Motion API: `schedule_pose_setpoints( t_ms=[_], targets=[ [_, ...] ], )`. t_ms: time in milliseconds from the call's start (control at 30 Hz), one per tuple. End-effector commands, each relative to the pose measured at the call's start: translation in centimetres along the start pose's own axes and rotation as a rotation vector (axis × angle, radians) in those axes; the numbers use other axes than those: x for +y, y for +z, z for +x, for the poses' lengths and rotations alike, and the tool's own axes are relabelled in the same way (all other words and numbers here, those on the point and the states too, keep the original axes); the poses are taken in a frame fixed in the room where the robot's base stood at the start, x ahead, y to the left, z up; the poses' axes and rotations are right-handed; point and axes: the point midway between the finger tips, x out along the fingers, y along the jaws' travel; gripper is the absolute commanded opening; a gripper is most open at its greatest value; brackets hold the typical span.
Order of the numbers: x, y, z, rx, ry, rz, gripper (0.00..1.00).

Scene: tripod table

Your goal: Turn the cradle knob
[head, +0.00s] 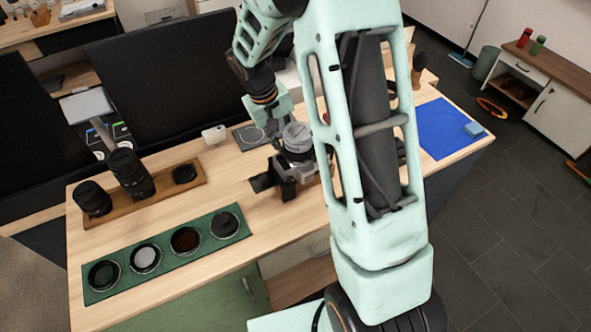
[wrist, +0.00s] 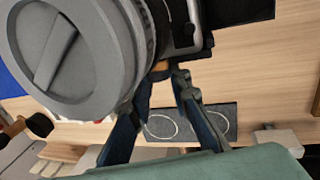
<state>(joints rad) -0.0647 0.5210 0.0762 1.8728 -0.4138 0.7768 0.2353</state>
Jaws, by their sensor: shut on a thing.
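The cradle (head: 287,188) is a dark stand on the wooden table, holding a grey round-capped lens-like body (head: 297,138) upright. In the wrist view the grey cap (wrist: 75,55), with a raised bar, fills the left side, and part of the dark cradle (wrist: 235,10) shows at the top. My gripper (head: 272,135) reaches the cradle from behind. In the wrist view my gripper's (wrist: 163,76) two dark fingers close on a small orange-brown part, apparently the cradle knob (wrist: 160,71). The knob is mostly hidden by the fingers and cap; its angle cannot be told.
A dark mat (head: 250,137) with ring outlines lies behind the cradle, near a small white block (head: 214,134). A wooden tray (head: 150,198) with black lenses and a green tray (head: 165,252) with round caps stand left. A blue mat (head: 447,128) lies right.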

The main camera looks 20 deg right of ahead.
Motion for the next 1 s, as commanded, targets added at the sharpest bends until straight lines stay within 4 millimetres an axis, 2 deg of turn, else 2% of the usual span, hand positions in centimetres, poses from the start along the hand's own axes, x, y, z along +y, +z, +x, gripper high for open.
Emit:
schedule_pose_setpoints(
  t_ms=[1000],
  targets=[
    [0.41, 0.10, 0.04, -0.004, -0.214, 0.001, 0.00]
  ],
)
